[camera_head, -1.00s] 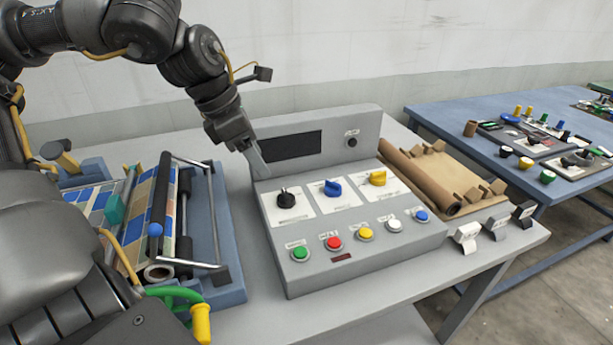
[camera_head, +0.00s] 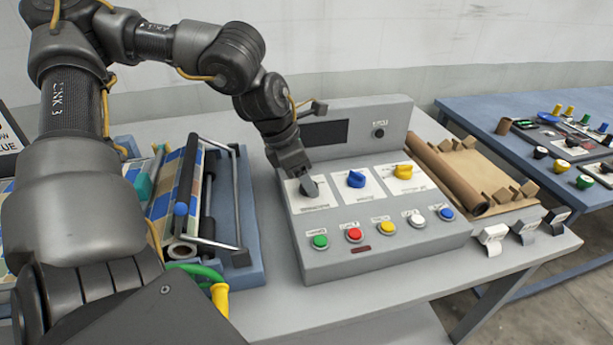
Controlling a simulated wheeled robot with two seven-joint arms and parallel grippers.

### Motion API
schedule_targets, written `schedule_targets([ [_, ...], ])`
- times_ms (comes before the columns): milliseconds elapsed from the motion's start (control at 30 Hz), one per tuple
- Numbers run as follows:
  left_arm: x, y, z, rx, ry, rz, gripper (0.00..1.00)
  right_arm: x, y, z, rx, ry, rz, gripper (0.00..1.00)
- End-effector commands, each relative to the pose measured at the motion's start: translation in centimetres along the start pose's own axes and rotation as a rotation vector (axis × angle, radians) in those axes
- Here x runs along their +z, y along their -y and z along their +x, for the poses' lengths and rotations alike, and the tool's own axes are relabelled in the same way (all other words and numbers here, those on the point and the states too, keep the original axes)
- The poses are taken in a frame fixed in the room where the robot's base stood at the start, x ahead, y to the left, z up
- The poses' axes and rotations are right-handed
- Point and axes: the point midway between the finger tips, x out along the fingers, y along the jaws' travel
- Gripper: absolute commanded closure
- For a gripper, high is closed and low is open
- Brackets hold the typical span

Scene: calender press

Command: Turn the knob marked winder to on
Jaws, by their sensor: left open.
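The control box (camera_head: 385,255) stands on the grey table with three knobs on white label plates: a black one at left, largely hidden behind my gripper, a blue knob (camera_head: 356,179) in the middle and a yellow knob (camera_head: 403,171) at right. The lettering is too small to read, so I cannot tell which knob is marked winder. My left gripper (camera_head: 309,187) is open, pointing down at the black knob's place. I cannot tell whether its fingers touch that knob. My right gripper is not in view.
Green, red, yellow, white and blue push buttons (camera_head: 355,235) line the box's front. The raised back panel (camera_head: 360,125) has a dark display. A roller frame (camera_head: 240,205) stands left of the box, a brown roll (camera_head: 445,175) right. A blue table (camera_head: 465,112) is behind at right.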

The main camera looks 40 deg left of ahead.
Motion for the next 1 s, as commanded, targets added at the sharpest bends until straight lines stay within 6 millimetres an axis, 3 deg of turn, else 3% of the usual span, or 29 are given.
schedule_targets([
  [367, -0.04, -0.01, 0.49, 0.000, 0.001, -0.001, 0.41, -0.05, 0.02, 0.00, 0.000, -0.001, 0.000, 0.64],
  [700, -0.07, -0.02, 0.47, 0.001, 0.000, -0.001, 0.85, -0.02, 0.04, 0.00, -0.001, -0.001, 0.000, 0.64],
  [1000, -0.16, -0.11, 0.62, -0.011, -0.001, 0.029, 0.86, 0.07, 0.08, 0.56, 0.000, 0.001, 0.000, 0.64],
])
